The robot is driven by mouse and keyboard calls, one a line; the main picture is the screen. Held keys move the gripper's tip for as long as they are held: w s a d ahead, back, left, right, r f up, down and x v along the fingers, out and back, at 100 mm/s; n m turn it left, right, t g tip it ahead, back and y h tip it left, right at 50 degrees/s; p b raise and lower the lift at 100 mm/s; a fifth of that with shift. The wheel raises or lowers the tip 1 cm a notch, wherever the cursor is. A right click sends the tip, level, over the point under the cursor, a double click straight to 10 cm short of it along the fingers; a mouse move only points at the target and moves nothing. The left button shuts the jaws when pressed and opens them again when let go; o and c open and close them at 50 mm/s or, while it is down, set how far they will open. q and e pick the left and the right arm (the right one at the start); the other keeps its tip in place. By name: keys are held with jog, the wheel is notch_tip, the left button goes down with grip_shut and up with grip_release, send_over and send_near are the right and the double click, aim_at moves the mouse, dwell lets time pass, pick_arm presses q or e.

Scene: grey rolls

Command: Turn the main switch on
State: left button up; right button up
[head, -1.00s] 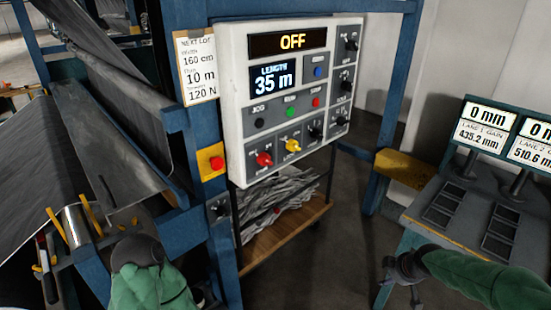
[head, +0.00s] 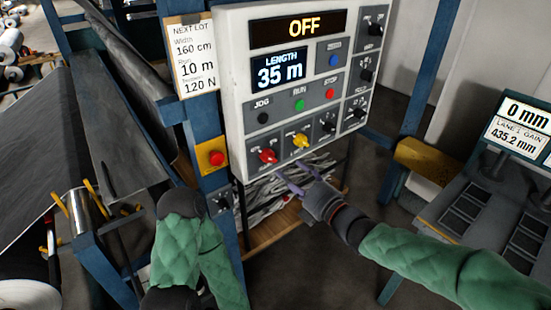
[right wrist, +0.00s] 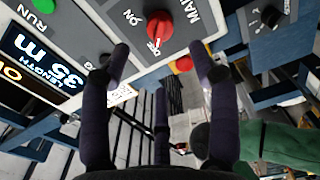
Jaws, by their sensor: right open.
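The main switch is a red rotary knob (head: 267,156) at the lower left of the white control panel (head: 228,90). In the right wrist view the red knob (right wrist: 160,30) has ON, OFF and MAIN lettering around it, and its pointer is at OFF. The panel's top display (head: 298,29) reads OFF. My right gripper (head: 298,180) is open and empty, just below and right of the knob. In the right wrist view its spread fingers (right wrist: 160,62) point toward the knob, apparently not touching it. My left arm shows, but its gripper does not.
A yellow knob (head: 300,141) and black knobs sit right of the red one. Jog, green run and red stop buttons (head: 330,94) are above. A red button on a yellow plate (head: 211,156) is on the blue post. A shelf of grey scraps (head: 262,200) stands below.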

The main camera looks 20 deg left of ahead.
aim_at(273, 160)
jog(key=b+x, duration=0.1)
jog(key=x, duration=0.8)
jog(key=shift+c, duration=0.3)
jog(key=c, duration=1.1)
